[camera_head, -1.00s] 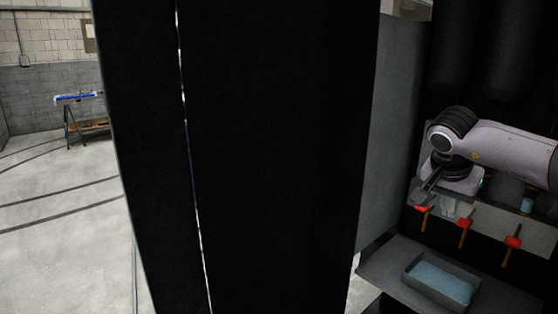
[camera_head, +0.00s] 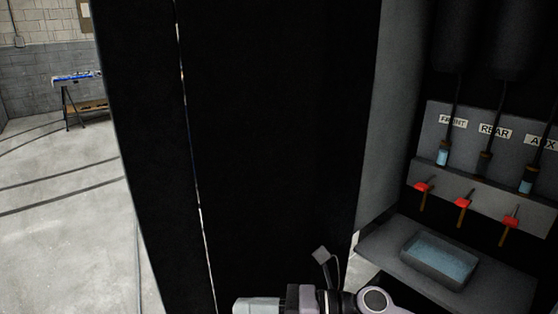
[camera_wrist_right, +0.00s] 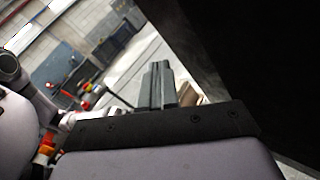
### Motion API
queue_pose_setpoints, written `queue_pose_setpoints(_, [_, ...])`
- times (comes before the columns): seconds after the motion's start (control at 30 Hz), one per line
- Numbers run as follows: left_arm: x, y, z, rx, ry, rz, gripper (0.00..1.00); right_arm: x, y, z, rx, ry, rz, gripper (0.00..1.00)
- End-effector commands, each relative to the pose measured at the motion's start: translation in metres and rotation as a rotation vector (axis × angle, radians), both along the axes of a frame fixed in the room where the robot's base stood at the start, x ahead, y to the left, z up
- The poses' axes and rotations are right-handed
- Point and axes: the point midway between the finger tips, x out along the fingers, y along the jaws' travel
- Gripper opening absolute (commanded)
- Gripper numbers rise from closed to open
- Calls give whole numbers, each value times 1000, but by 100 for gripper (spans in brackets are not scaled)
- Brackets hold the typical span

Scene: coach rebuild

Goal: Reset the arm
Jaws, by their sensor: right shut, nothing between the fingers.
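My right arm lies low at the bottom edge of the head view, in front of the black panel (camera_head: 270,150). The end of my right gripper (camera_head: 257,304) points left there, and the frame edge cuts off part of it. In the right wrist view the two grey fingers of my right gripper (camera_wrist_right: 163,84) are together, with nothing between them. My left gripper is not in view.
At right are several red-handled levers (camera_head: 463,203) under a board labelled FRONT, REAR and AUX (camera_head: 490,131). A grey tray with blue contents (camera_head: 412,268) sits below on a dark shelf (camera_head: 372,247). Open concrete floor (camera_head: 60,240) and a sawhorse-like stand (camera_head: 82,112) are at far left.

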Motion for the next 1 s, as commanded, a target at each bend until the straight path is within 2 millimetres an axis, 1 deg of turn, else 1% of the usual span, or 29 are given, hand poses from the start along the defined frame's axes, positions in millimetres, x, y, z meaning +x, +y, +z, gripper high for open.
queue_pose_setpoints(0.03, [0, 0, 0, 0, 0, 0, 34, -3, 1, 2, 90, 125, -54, 0])
queue_pose_setpoints(0.13, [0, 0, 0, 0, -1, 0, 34, 0, -7, 4, 254, 367, -166, 0])
queue_pose_setpoints(0.27, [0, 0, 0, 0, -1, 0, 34, 8, -29, -4, 463, 691, -310, 0])
queue_pose_setpoints(0.37, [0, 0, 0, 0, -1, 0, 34, 13, -53, -21, 621, 942, -425, 0])
queue_pose_setpoints(0.47, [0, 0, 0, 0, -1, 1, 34, 13, -81, -47, 778, 1191, -542, 0])
queue_pose_setpoints(0.5, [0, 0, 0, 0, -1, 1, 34, 11, -93, -58, 843, 1291, -588, 0])
queue_pose_setpoints(0.57, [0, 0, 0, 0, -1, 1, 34, 6, -112, -79, 939, 1435, -661, 0])
queue_pose_setpoints(0.6, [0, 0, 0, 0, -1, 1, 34, 1, -125, -93, 1004, 1529, -708, 0])
queue_pose_setpoints(0.67, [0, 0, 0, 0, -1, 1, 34, -9, -145, -116, 1104, 1669, -782, 0])
queue_pose_setpoints(0.7, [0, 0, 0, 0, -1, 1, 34, -19, -158, -132, 1171, 1759, -834, 0])
queue_pose_setpoints(0.77, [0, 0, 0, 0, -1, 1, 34, -35, -176, -156, 1275, 1888, -909, 0])
queue_pose_setpoints(0.8, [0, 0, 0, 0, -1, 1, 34, -48, -188, -171, 1341, 1969, -960, 0])
queue_pose_setpoints(0.87, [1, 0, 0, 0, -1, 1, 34, -67, -204, -191, 1441, 2076, -1030, 0])
queue_pose_setpoints(0.9, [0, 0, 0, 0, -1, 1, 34, -81, -213, -203, 1500, 2138, -1073, 0])
queue_pose_setpoints(1.0, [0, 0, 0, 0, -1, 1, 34, -110, -231, -225, 1626, 2254, -1162, 0])
